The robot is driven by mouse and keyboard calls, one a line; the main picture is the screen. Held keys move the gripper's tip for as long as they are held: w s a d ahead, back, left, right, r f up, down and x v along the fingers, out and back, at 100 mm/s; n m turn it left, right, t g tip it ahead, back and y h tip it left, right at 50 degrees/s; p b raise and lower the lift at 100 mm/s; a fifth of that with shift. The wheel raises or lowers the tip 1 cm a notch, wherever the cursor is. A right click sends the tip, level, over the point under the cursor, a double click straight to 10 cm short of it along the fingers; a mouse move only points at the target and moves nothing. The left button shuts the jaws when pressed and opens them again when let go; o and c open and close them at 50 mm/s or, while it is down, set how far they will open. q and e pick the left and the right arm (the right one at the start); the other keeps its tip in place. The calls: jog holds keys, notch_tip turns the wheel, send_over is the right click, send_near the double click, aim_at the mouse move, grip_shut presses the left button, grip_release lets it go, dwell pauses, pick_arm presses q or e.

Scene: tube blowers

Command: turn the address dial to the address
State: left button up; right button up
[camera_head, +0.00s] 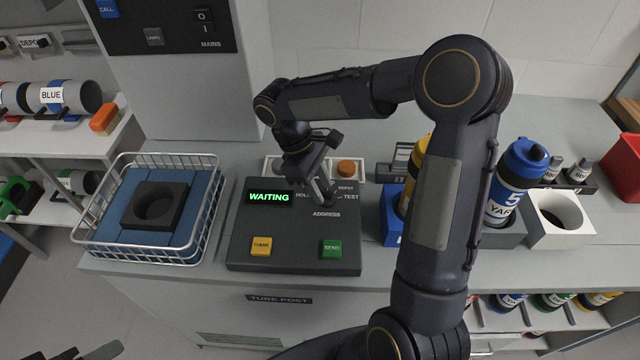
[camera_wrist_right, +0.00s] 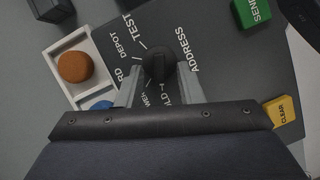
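The address dial (camera_wrist_right: 159,63) is a black round knob with a raised bar, on the dark console (camera_head: 290,240). In the right wrist view, labels around it include TEST, DEPOT and partly hidden ones ending in RD and LD. Which label it points at is unclear. My right gripper (camera_wrist_right: 160,76) is over the dial, one finger on each side of the bar, with a gap seeming to show. In the head view it (camera_head: 322,200) hides most of the dial. The console's display (camera_head: 269,198) reads WAITING. My left gripper (camera_head: 88,354) is at the bottom left edge, its fingers apart, far from the console.
A yellow CLEAR button (camera_head: 261,246) and a green SEND button (camera_head: 332,249) sit on the console front. A tray with an orange cap (camera_head: 346,168) is behind. A wire basket (camera_head: 92,236) stands left; blue holder (camera_head: 391,222) and a blue YARD tube (camera_head: 514,180) stand right.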

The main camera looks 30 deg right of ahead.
grip_shut()
dwell(0.5)
jog(key=m, duration=0.1)
jog(key=m+y+p, duration=0.1)
jog(key=m, duration=0.1)
jog(key=shift+w+d, duration=0.15)
jog(key=shift+d, duration=0.05)
jog(key=m, duration=0.1)
jog(key=m+y, duration=0.1)
jog(key=m+p, duration=0.1)
jog(key=shift+d+m+g, duration=0.25)
jog(key=shift+m+g, duration=0.05)
jog(key=shift+g, duration=0.1)
jog(key=m+y, duration=0.1)
jog(key=m, duration=0.2)
jog(key=shift+d+m+y+p, duration=0.3)
jog(key=shift+y+p, duration=0.05)
jog(key=shift+y, duration=0.05)
jog(key=shift+d+m+t+y, duration=0.15)
jog(key=shift+m+y, duration=0.15)
jog(key=shift+m, duration=0.5)
jog(key=shift+d+m+t+y, duration=0.15)
jog(key=shift+m+y, duration=0.15)
jog(key=shift+m, duration=0.5)
jog(key=shift+m+p, duration=0.3)
